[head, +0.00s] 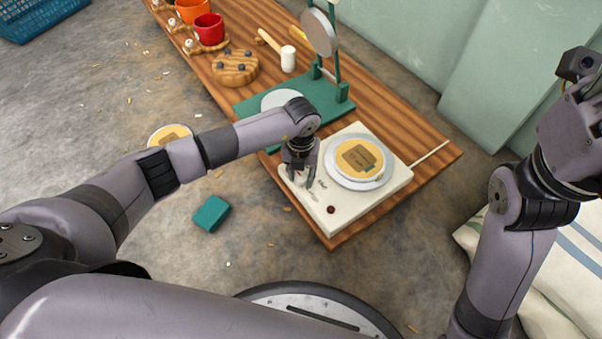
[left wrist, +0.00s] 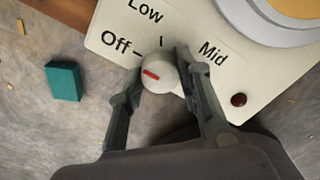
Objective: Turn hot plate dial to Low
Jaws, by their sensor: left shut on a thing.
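The hot plate (head: 325,205) is a cream slab with a round plate on top, at the near end of the wooden board. Its pale dial (left wrist: 162,76) carries a red mark and shows in the left wrist view, with Off to its upper left, Low above and Mid at right. The red mark is on the dial's left side, pointing left and slightly up, nearer Off than Low. My left gripper (left wrist: 160,80) is shut on the dial, one finger on each side. In the head view the left gripper (head: 298,178) hides the dial. My right arm is at the right edge, its fingers out of frame.
A pan with a yellow-brown disc (head: 358,160) sits on the hot plate. A red light (left wrist: 238,99) is near Mid. A green stand (head: 335,92) is behind, and a teal block (head: 211,214) lies on the floor. Red and orange cups (head: 208,30) stand at the far end.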

